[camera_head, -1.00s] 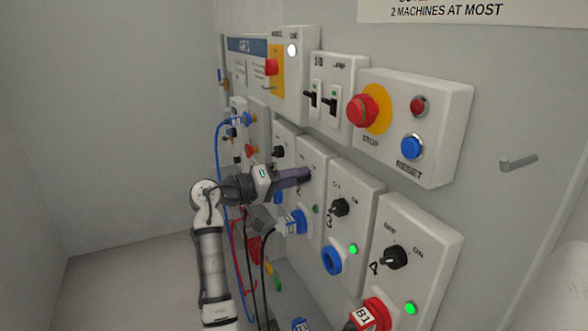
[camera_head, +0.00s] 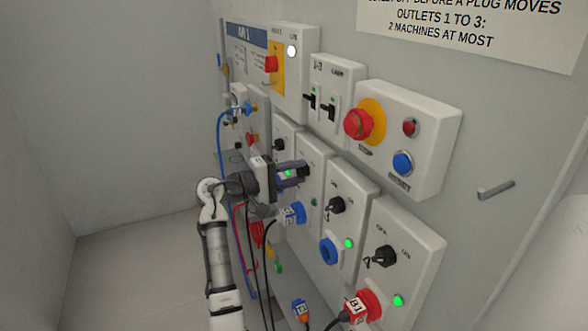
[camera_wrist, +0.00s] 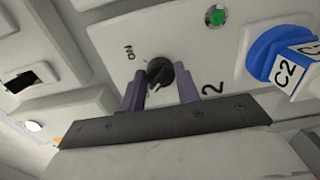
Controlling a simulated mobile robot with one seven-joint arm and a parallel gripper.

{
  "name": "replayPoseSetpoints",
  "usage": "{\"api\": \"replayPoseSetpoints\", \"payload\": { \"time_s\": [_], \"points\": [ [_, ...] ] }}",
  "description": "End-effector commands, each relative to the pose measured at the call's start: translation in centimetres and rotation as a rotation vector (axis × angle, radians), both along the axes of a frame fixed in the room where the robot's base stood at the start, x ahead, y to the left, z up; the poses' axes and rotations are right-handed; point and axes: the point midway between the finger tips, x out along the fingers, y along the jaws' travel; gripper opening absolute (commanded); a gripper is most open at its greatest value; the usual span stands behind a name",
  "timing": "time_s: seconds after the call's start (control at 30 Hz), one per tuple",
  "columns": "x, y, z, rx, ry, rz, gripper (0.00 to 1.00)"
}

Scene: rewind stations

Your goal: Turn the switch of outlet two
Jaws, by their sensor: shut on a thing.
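The switch of outlet two is a black rotary knob (camera_wrist: 158,71) on a pale panel marked 2 and ON, seen in the wrist view. My gripper (camera_wrist: 160,88) has one purple finger on each side of the knob and is shut on it. In the head view, my gripper (camera_head: 296,175) is at the outlet two panel (camera_head: 314,159) and largely hides the knob. The lamp of outlet two (camera_wrist: 215,15) is dull green; it also looks dull in the head view (camera_head: 315,202). The knob's exact setting is hard to read.
A blue plug tagged C2 (camera_wrist: 283,58) sits below the outlet two switch. To the right are the outlet three knob (camera_head: 336,205) and the outlet four knob (camera_head: 385,256), with lit green lamps. Cables hang beneath my gripper. A red stop button (camera_head: 358,124) is above.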

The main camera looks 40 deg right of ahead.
Motion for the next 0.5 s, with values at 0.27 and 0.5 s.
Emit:
{"api": "replayPoseSetpoints", "payload": {
  "time_s": [0.27, 0.5],
  "points": [
    [0.11, 0.02, 0.15, -0.001, 0.013, 0.004, 0.09],
    [0.1, 0.03, 0.15, 0.0, 0.011, 0.004, 0.37]
  ]
}}
